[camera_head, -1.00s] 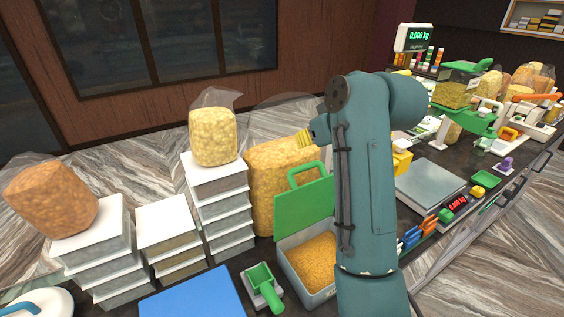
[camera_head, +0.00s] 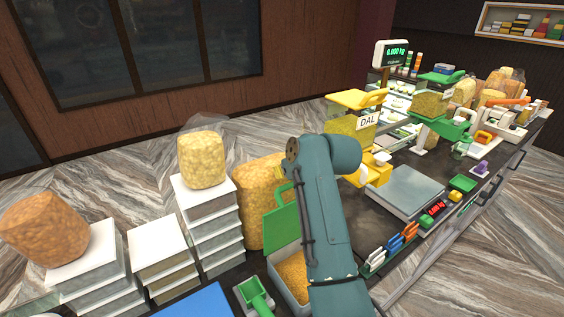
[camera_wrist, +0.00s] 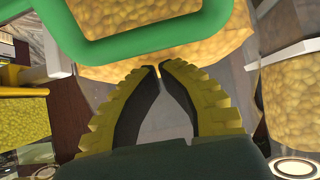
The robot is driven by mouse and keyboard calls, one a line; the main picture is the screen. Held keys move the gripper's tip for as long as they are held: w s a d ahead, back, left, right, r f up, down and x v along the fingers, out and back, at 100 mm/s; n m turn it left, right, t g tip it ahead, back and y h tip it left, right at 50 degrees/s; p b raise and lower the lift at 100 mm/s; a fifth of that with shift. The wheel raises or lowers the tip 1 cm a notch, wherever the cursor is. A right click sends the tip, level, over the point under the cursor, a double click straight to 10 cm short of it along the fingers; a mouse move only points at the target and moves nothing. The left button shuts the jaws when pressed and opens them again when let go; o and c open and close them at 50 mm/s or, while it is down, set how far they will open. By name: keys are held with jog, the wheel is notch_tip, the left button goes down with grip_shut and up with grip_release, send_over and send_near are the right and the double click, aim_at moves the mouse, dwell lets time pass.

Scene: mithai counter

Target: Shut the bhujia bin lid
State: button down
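The bhujia bin (camera_head: 283,291) stands on the counter, partly hidden behind my arm in the head view. Orange-yellow bhujia (camera_head: 293,270) shows inside it. Its green lid (camera_head: 280,229) stands raised at the back of the bin, so the bin is open. The lid's green loop handle (camera_wrist: 135,48) crosses the top of the wrist view, just beyond my fingertips. My gripper (camera_wrist: 157,70) has its yellow ribbed fingers brought together at the tips, with nothing seen between them. I cannot tell whether a fingertip touches the handle. In the head view the gripper is hidden behind my arm.
A big bag of snacks (camera_head: 257,180) stands right behind the lid. Stacked white boxes (camera_head: 208,225) stand left of the bin, with a green scoop (camera_head: 255,296) in front. Right are the yellow DAL bin (camera_head: 352,127), a scale plate (camera_head: 408,190) and small coloured tools (camera_head: 400,240).

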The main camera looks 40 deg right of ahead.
jog(key=shift+s+a+f+p, duration=0.15)
jog(key=shift+s+p, duration=0.1)
jog(key=shift+s, duration=0.4)
jog(key=shift+s+f+p, duration=0.1)
jog(key=shift+s+p, duration=0.1)
jog(key=shift+s, duration=0.45)
jog(key=shift+f, duration=0.1)
